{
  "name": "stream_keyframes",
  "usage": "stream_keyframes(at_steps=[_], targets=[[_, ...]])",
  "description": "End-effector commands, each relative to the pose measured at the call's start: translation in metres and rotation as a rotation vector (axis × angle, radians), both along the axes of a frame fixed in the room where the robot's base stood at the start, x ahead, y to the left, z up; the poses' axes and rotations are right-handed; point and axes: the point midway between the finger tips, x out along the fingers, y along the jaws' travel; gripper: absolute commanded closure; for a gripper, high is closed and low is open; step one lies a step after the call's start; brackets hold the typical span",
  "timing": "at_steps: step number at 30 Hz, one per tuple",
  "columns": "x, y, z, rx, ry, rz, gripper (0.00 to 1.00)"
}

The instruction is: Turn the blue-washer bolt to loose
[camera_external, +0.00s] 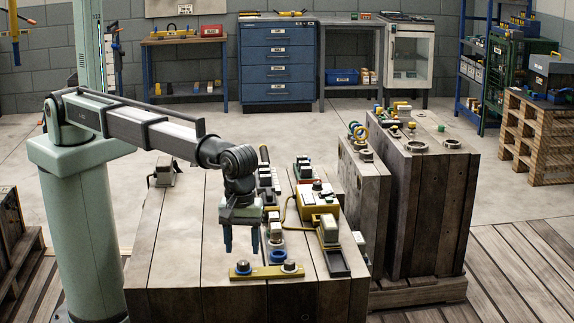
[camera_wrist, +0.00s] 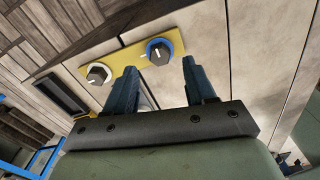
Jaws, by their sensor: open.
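The blue-washer bolt (camera_external: 242,268) stands at the left end of a yellow plate (camera_external: 264,272) at the front of the wooden block. In the wrist view the bolt (camera_wrist: 159,53) has a dark head with a small white mark inside a blue ring. A second bolt (camera_external: 289,266) with a pale washer is at the plate's right end; it also shows in the wrist view (camera_wrist: 97,74). My gripper (camera_external: 241,250) points down just above and behind the blue-washer bolt. Its fingers (camera_wrist: 160,80) are apart with nothing between them; the bolt lies beyond the tips, not touched.
Several fixtures stand behind the plate, including another blue ring (camera_external: 278,256) close to my gripper and a yellow box (camera_external: 318,200) with a cable. A dark tray (camera_external: 340,262) lies to the right. The block's left top (camera_external: 180,235) is clear.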

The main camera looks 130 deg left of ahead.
Motion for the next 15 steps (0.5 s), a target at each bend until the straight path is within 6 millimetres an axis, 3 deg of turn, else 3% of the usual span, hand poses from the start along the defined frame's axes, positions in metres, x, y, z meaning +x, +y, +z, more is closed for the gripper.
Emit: stream_keyframes(at_steps=[7, 15], targets=[[0.001, 0.000, 0.049, 0.000, -0.001, 0.000, 0.45], [0.000, 0.000, 0.081, 0.000, 0.000, 0.000, 0.45]])
